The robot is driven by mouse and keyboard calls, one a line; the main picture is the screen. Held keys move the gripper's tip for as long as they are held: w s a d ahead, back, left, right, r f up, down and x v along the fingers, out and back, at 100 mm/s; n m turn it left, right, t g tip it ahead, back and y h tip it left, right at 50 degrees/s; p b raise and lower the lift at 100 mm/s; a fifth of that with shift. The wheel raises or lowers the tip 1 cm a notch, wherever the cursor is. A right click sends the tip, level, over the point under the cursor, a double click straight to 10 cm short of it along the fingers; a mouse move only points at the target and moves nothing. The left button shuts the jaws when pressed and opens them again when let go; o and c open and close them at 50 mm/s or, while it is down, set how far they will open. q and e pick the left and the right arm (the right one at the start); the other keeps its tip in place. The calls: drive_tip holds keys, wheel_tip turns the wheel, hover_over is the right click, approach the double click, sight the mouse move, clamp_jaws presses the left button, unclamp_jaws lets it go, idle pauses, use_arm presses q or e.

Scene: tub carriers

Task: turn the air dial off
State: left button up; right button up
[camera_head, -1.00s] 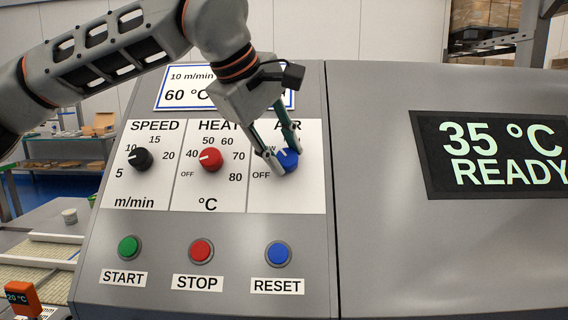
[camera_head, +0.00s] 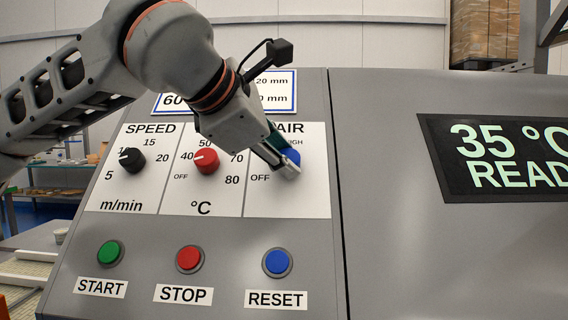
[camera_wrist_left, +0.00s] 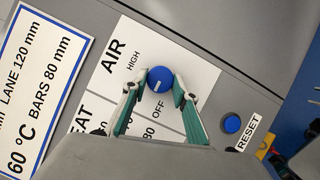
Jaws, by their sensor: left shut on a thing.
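The blue air dial (camera_head: 292,155) is on the right of the white control panel, partly hidden by my left gripper (camera_head: 286,165) in the head view. In the left wrist view the dial (camera_wrist_left: 160,73) sits between the fingertips of the left gripper (camera_wrist_left: 161,86), which is shut on it. A short white mark on the dial points down and slightly left in that view, roughly toward the OFF label (camera_wrist_left: 158,108). The HIGH label (camera_wrist_left: 133,61) is on the dial's other side. The LOW label is hidden.
The red heat dial (camera_head: 206,161) and black speed dial (camera_head: 132,160) are to the left on the same panel. The green start (camera_head: 110,252), red stop (camera_head: 189,258) and blue reset (camera_head: 277,262) buttons are below. A display (camera_head: 500,155) reads READY.

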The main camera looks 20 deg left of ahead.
use_arm(q)
drive_tip(key=shift+s+d+f+n+t+y+b, duration=0.1)
drive_tip(key=shift+n+t+y+b, duration=0.25)
drive_tip(key=shift+n, duration=0.65)
drive_tip(key=shift+f+n+t+y+b, duration=0.15)
drive_tip(key=shift+n+t+b, duration=0.25)
drive_tip(key=shift+n, duration=0.6)
drive_tip(key=o, duration=1.1)
drive_tip(key=shift+r, duration=0.1)
drive_tip(key=shift+r, duration=0.1)
drive_tip(key=v, duration=1.2)
